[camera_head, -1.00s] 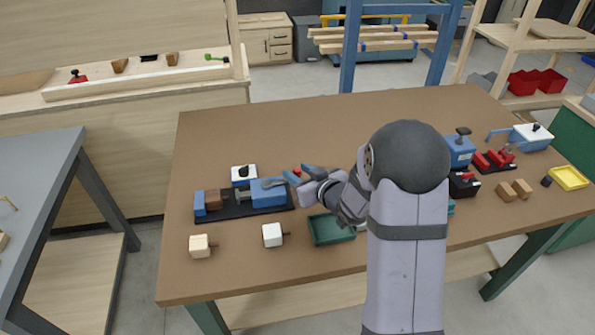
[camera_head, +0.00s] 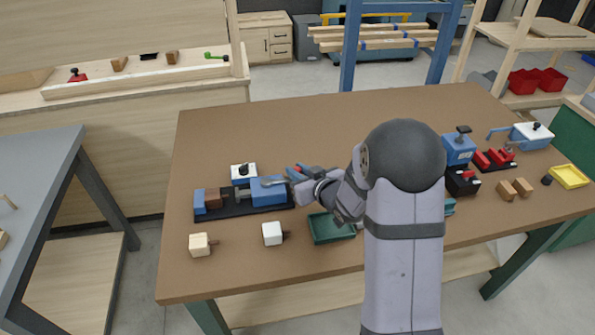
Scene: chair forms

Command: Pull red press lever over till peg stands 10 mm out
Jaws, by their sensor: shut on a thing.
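The press has blue blocks (camera_head: 268,191) on a black base (camera_head: 240,212) at the left of the brown table. A brown wooden block (camera_head: 214,197) sits between its left blue block and a grey part in the middle. The red lever (camera_head: 298,168) shows only as a small patch of red at the press's right end. My gripper (camera_head: 295,175) is there, its fingers around the lever, shut on it. The fingers and wrist hide most of the lever. How far the peg stands out is too small to tell.
A blue fixture (camera_head: 459,150) and red clamps (camera_head: 494,160) stand at the right. The table's back middle is clear.

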